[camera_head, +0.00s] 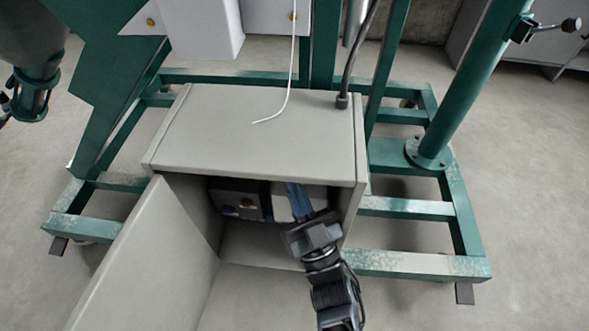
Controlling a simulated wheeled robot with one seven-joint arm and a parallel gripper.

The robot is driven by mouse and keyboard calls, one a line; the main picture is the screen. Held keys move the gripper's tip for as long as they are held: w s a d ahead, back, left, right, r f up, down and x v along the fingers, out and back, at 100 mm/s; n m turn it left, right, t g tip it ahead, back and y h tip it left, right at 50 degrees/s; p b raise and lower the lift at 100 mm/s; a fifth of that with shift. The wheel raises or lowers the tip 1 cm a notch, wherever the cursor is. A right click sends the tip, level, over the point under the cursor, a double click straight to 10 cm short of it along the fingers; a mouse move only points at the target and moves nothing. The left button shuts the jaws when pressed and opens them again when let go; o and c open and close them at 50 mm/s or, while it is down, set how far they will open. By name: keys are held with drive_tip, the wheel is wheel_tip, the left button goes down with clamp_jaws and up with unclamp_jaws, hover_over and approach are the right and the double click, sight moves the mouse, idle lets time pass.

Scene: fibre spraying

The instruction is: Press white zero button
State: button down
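My gripper (299,200) reaches from the lower right into the open grey cabinet (257,128). Its narrow bluish fingers are close together, and I cannot tell whether they are open or shut. They are in front of a light grey box (282,207) inside the cabinet and hide part of it. I cannot tell whether they touch it. Left of it is a dark grey unit (228,199) with a small orange-red spot (247,203) on its front. I cannot make out a white zero button; it may be hidden behind my gripper.
The cabinet door (140,260) hangs open at the lower left. The cabinet's right wall is close beside my gripper. A green steel frame (420,262) surrounds the cabinet. A black cable (343,99) and a thin white strand (288,85) are at its top.

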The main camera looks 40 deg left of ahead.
drive_tip(key=shift+w+r, duration=0.25)
drive_tip(key=shift+w, duration=0.55)
drive_tip(key=shift+d+t, duration=0.2)
drive_tip(key=shift+t, duration=0.2)
drive_tip(key=shift+s+d, duration=0.55)
drive_tip(key=shift+d, duration=0.1)
drive_tip(key=shift+f+p, duration=0.1)
drive_tip(key=shift+p, duration=0.2)
drive_tip(key=shift+s+d+p, duration=0.3)
drive_tip(key=shift+s+d, duration=0.1)
drive_tip(key=shift+s, duration=0.4)
drive_tip(key=shift+s+d+p, duration=0.25)
drive_tip(key=shift+s+d, duration=0.1)
drive_tip(key=shift+s, duration=0.45)
drive_tip(key=shift+s+d+p, duration=0.3)
drive_tip(key=shift+s+d, duration=0.1)
drive_tip(key=shift+s, duration=0.4)
